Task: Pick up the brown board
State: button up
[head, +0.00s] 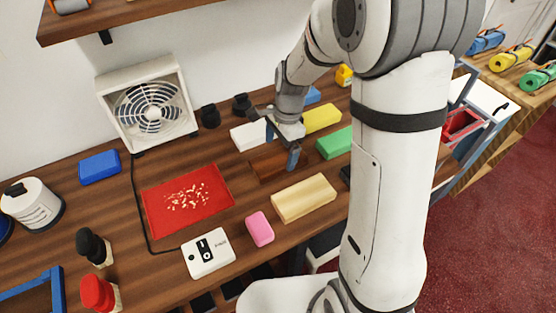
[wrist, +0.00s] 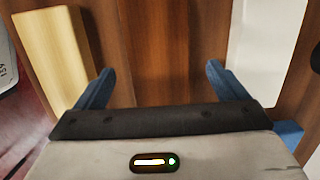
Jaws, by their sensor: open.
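The brown board (head: 266,167) lies on the wooden counter, between the pale wood block and the white block. Its colour is close to the counter's, and my gripper hides part of it in the head view. My gripper (head: 282,146) is open and points down over the board, with one blue finger toward the white block and the other toward the pale wood block. In the wrist view the brown board (wrist: 175,50) shows between the open fingers of my gripper (wrist: 158,72). I cannot tell whether the fingers touch it.
The pale wood block (head: 304,198) lies in front, the white block (head: 247,136) behind, and the green block (head: 334,143) to the right. A yellow block (head: 322,118) is behind that. A red tray (head: 160,208) with pale bits sits left. A pink block (head: 259,229) lies near the front edge.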

aim_at(279, 159)
jog(key=f, duration=0.3)
jog(key=shift+s+a+f, duration=0.15)
jog(key=shift+s+a, duration=0.05)
jog(key=c, duration=1.2)
jog(key=shift+o, duration=0.2)
